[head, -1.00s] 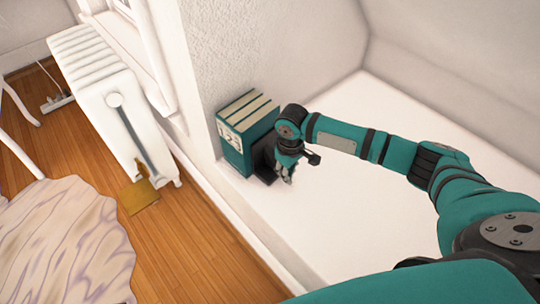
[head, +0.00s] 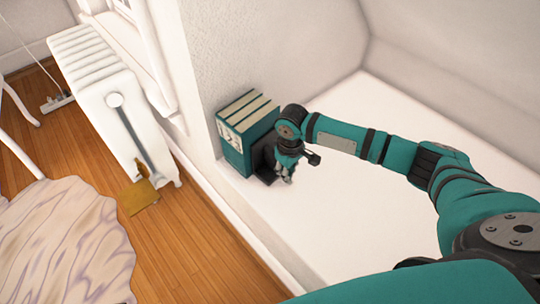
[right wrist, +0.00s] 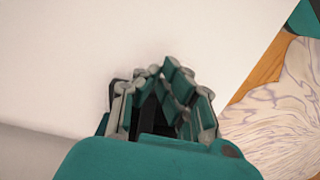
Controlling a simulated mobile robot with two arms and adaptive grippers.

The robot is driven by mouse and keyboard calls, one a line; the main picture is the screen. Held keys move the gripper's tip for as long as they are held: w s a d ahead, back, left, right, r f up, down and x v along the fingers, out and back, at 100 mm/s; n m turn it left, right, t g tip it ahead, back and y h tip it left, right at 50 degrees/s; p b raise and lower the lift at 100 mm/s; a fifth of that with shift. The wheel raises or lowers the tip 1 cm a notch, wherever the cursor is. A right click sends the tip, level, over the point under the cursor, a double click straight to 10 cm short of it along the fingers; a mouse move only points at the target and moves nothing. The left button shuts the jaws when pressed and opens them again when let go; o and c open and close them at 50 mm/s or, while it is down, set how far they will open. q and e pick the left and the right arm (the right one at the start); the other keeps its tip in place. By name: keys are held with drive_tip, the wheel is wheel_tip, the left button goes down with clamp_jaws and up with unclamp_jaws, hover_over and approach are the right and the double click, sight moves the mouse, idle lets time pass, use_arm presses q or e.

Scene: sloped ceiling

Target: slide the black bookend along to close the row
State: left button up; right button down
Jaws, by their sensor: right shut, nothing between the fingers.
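The black bookend (head: 262,160) stands upright on the white ledge, at the right end of a short row of teal books (head: 238,151). From this angle it looks up against the last book; I cannot see whether a thin gap is left. My right gripper (head: 285,178) points down just to the right of the bookend, close beside it or touching it. It is shut and empty. In the right wrist view its fingers (right wrist: 160,95) hide most of what lies below them. My left gripper is out of view.
The white ledge (head: 345,210) is clear to the right of my gripper. A textured wall (head: 290,60) rises behind the books. Below the ledge's left edge are a white radiator (head: 100,90), a wooden floor (head: 190,235) and a pale patterned rug (head: 65,240).

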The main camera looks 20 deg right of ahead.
drive_tip(key=shift+f, duration=0.2)
drive_tip(key=shift+f, duration=0.75)
